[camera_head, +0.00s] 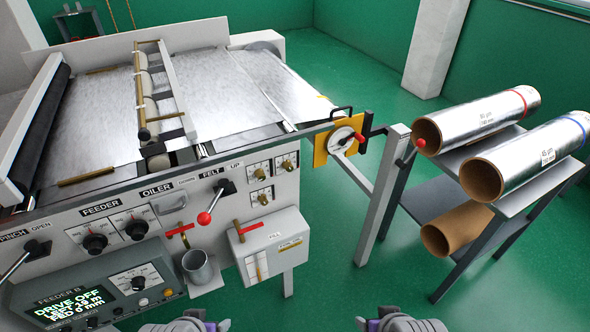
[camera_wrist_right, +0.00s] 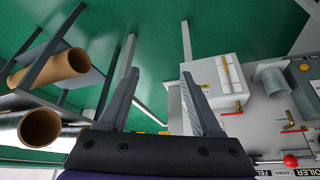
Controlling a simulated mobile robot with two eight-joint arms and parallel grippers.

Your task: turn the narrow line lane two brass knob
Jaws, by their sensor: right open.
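Small brass knobs sit on white labelled plates at the right end of the machine's front panel in the head view: an upper right knob (camera_head: 287,164), an upper left knob (camera_head: 259,174) and a lower knob (camera_head: 262,199). The plate lettering is too small to read, so I cannot tell which is narrow line lane two. My right gripper (camera_wrist_right: 160,62) is open and empty in the wrist view, apart from the panel. In the head view only the tops of my left arm's end (camera_head: 190,322) and my right arm's end (camera_head: 400,320) show at the bottom edge; the left jaws are hidden.
A rack holds foil rolls (camera_head: 480,118). Green floor is clear between.

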